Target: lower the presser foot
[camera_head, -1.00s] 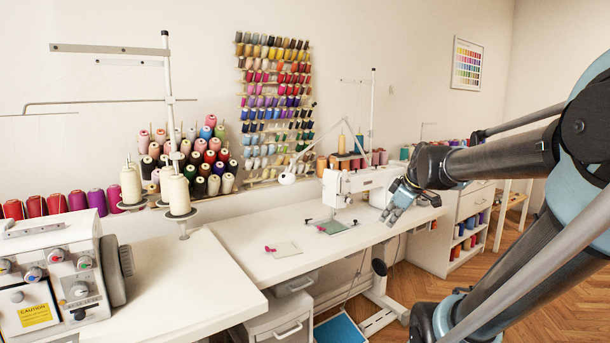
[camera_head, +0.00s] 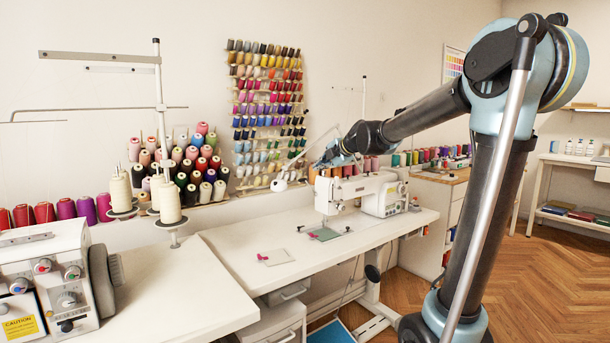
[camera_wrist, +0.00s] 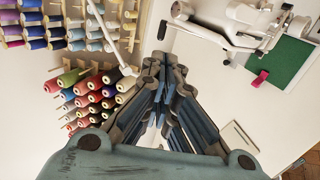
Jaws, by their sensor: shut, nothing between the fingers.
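The white sewing machine (camera_head: 345,188) stands on the white table, its needle end at the left above a green cloth piece (camera_head: 325,233). In the wrist view the machine (camera_wrist: 235,22) is at the top right, with the green cloth (camera_wrist: 285,62) and a pink clip (camera_wrist: 260,78) beside it. The presser foot is too small to make out clearly, so I cannot tell its height. My gripper (camera_head: 326,157) is above and behind the machine's left end, apart from it. In the wrist view my gripper (camera_wrist: 165,62) is shut and empty, pointing left of the machine.
Thread cones (camera_head: 188,168) and a wall spool rack (camera_head: 265,110) stand behind the table. A white lamp arm (camera_head: 297,168) rises near my gripper. A serger (camera_head: 50,275) is at the front left. The tabletop left of the machine is mostly clear.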

